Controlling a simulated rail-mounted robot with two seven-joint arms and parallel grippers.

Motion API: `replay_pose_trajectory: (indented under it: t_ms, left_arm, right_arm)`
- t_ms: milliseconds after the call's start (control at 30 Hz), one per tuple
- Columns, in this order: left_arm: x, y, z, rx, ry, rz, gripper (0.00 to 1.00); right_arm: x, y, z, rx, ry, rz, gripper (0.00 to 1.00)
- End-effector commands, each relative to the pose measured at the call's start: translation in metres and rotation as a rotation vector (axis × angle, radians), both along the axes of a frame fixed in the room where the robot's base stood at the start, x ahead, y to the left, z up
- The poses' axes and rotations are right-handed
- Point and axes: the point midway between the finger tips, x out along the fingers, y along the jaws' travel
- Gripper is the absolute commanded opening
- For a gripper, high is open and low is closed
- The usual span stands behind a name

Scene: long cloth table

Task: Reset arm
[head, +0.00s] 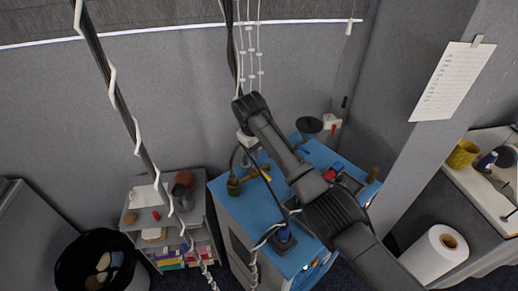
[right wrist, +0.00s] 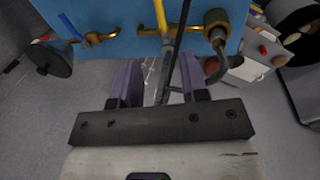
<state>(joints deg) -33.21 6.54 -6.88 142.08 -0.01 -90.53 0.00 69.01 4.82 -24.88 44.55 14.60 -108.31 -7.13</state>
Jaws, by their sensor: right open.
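My right arm reaches in from the lower right of the head view, across the blue-topped cabinet (head: 225,197). My right gripper (head: 247,150) is at its far end, above the cabinet's back left part, and its fingertips are hard to make out there. In the right wrist view the right gripper (right wrist: 157,82) has its two purple-grey fingers apart, with no object held between them. The blue top (right wrist: 120,12) lies beyond the fingers. My left arm and gripper are not in view.
Yellow-handled tools (right wrist: 160,15), a brass holder (head: 233,187) and a black disc (head: 309,125) are on or by the cabinet. Loose white cables (head: 110,85) hang at left. A grey shelf (head: 170,190), a black bin (head: 95,262) and a paper roll (head: 432,255) stand around.

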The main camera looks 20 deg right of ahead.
Motion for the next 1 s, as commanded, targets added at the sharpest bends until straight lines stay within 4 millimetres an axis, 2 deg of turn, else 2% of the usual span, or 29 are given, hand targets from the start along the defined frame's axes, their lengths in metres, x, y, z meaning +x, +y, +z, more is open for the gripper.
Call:
replay_pose_trajectory:
  t_ms: [267,367,400,467,567,667,800,900,1000]
  left_arm:
    - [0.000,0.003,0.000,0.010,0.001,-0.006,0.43]
    - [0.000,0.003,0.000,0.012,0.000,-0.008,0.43]
    - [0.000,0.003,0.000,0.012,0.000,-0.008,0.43]
    - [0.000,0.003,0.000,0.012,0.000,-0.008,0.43]
    - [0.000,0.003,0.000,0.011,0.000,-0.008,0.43]
    - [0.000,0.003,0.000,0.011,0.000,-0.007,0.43]
    - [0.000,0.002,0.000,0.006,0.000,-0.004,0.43]
    - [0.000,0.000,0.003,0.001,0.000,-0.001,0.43]
    - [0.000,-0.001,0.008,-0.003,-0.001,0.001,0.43]
  right_arm:
    - [0.000,0.000,0.000,0.001,-0.002,-0.008,0.41]
    - [0.007,0.000,0.000,0.003,-0.048,-0.028,0.41]
    - [0.012,0.002,0.007,-0.001,-0.095,-0.031,0.41]
    - [0.018,0.008,0.024,-0.002,-0.168,-0.019,0.41]
    - [0.026,0.021,0.063,0.007,-0.317,0.010,0.41]
    - [0.027,0.037,0.117,0.030,-0.504,0.045,0.41]
    - [0.008,0.055,0.202,0.078,-0.793,0.092,0.41]
    - [-0.018,0.061,0.227,0.120,-0.945,0.115,0.41]
    - [-0.049,0.062,0.227,0.163,-1.053,0.126,0.41]
